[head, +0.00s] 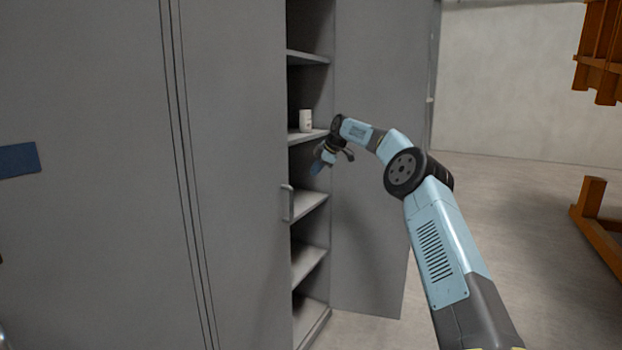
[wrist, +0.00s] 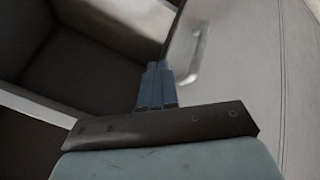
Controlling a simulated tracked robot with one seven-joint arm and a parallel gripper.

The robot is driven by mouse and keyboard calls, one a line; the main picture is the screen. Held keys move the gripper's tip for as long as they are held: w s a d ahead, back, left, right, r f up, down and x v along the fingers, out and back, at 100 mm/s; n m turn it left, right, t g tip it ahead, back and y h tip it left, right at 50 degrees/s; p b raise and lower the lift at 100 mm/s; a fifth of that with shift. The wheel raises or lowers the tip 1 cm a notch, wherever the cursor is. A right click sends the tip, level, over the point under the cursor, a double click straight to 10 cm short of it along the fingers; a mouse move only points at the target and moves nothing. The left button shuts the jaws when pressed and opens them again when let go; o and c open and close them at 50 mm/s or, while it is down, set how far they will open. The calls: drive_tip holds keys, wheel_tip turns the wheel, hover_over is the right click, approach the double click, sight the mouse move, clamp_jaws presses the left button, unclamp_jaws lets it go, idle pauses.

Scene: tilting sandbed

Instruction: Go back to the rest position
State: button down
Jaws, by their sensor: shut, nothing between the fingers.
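My gripper (head: 318,167) is in front of the open part of a tall grey cabinet (head: 235,120), just below the shelf that bears a white cup-like object (head: 305,121). In the wrist view my gripper's blue fingers (wrist: 155,84) are together, with nothing between them. The fingers point toward the cabinet, near a door handle (wrist: 200,55). My arm reaches in from the lower right of the head view, bent at the elbow.
The cabinet's open door (head: 375,200) stands behind my arm. The cabinet has several shelves; the lower ones in view look empty. A handle (head: 287,203) sits on the closed door. Orange metal frames (head: 592,205) stand at the right. Open floor (head: 510,220) lies between.

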drive_tip(key=s+a+r+m+h, duration=0.2)
drive_tip(key=s+a+r, duration=0.2)
drive_tip(key=s+r, duration=0.85)
drive_tip(key=s+d+r+m+h, duration=0.1)
drive_tip(key=s+d+r+m, duration=0.15)
drive_tip(key=s, duration=0.65)
drive_tip(key=s+d+r+m+h, duration=0.2)
drive_tip(key=s+m, duration=0.1)
drive_tip(key=s, duration=0.7)
drive_tip(key=s+d+f+m+t+h, duration=0.1)
drive_tip(key=s+d+m, duration=0.3)
drive_tip(key=s, duration=0.6)
drive_tip(key=s+d+f+m, duration=0.15)
drive_tip(key=s+d, duration=0.35)
drive_tip(key=s, duration=0.6)
drive_tip(key=s+d+f+m, duration=0.3)
drive_tip(key=s+f, duration=0.2)
drive_tip(key=s, duration=0.4)
drive_tip(key=s+d+f+m, duration=0.3)
drive_tip(key=s+f, duration=0.2)
drive_tip(key=s, duration=0.4)
drive_tip(key=shift+s+d+m, duration=0.2)
drive_tip(key=shift+d+m, duration=0.1)
drive_tip(key=shift+d, duration=0.05)
